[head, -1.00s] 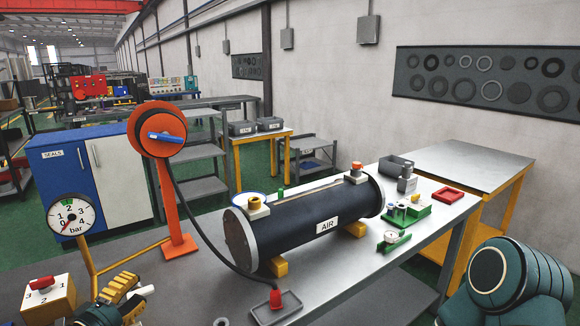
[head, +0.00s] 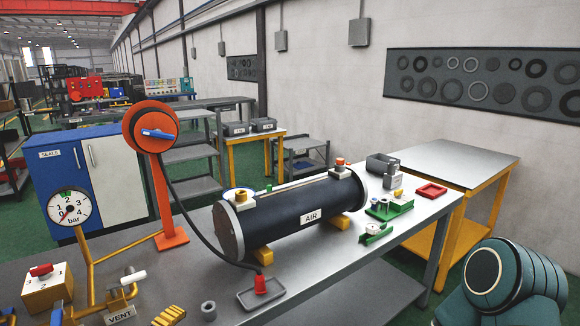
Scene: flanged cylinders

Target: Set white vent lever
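The white vent lever (head: 133,277) sits on yellow pipework at the lower left, above a tag marked VENT (head: 120,314). Its white handle points to the right and slightly up. The yellow ridged fingertip of my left gripper (head: 169,316) shows at the bottom edge, right of the VENT tag and below the lever, apart from it. The rest of this gripper is cut off, so its opening is hidden. The pressure gauge (head: 72,208) has its needle near 0. My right gripper is out of view; only my teal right arm shows at the lower right.
A yellow block with a red lever (head: 41,270) stands left of the vent. The black AIR cylinder (head: 290,215) lies on the bench. A grey tray with a red plug (head: 260,287), an orange stand with a blue handle (head: 158,134) and a small grey ring (head: 208,310) are nearby.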

